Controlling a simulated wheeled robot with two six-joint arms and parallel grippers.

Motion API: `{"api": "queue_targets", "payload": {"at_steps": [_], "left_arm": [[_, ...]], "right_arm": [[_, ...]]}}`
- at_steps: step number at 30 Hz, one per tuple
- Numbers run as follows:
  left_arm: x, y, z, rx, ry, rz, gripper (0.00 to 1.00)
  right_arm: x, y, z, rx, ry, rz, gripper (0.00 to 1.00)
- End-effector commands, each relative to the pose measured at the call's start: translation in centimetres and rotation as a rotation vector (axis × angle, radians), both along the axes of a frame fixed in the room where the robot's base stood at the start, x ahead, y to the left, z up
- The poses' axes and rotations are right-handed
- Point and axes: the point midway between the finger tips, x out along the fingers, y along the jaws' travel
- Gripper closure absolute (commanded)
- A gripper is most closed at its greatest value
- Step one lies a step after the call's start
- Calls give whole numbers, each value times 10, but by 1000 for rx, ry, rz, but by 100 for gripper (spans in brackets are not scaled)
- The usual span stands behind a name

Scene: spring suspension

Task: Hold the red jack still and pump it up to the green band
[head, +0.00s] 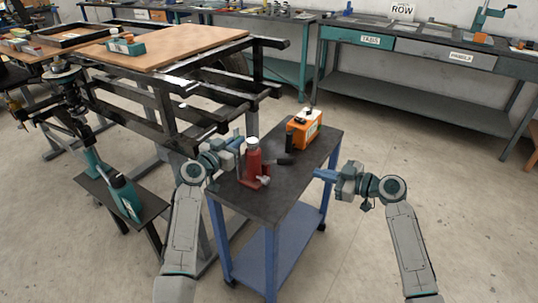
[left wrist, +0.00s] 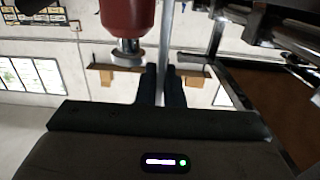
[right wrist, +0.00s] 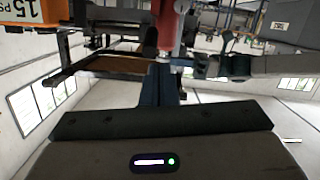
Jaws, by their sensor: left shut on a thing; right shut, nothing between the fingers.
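The red jack (head: 253,162), a red cylinder with a pale cap, stands upright on the dark top of a blue cart. Its dark handle (head: 284,161) sticks out toward the right. My left gripper (head: 240,147) is at the jack's left side, shut on a thin grey upright bar (left wrist: 166,35); I cannot tell whether the bar belongs to the jack. The red body shows beside it in the left wrist view (left wrist: 127,17). My right gripper (head: 319,174) is shut and empty at the cart's right edge, apart from the jack. The jack also shows in the right wrist view (right wrist: 166,28). I cannot make out a green band.
A black frame (head: 180,105) stands close on the left. A low stand with a teal object (head: 124,193) is at far left. The cart's front right top is clear.

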Motion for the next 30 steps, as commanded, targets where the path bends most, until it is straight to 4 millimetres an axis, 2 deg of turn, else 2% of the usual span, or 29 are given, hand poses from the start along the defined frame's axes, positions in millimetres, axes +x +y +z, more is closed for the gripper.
{"api": "queue_targets", "payload": {"at_steps": [1, 12, 21, 30], "left_arm": [[1, 0, 7, -6, -9, 1, 100], [1, 0, 7, -6, -9, 1, 100], [1, 0, 6, -6, -8, 1, 100], [1, 0, 6, -6, -9, 1, 100]], "right_arm": [[7, 4, 5, -21, 9, 16, 100], [55, 27, 35, -365, 284, 156, 100], [64, 26, 64, -550, 485, 170, 100], [64, 25, 68, -575, 516, 168, 100]]}}
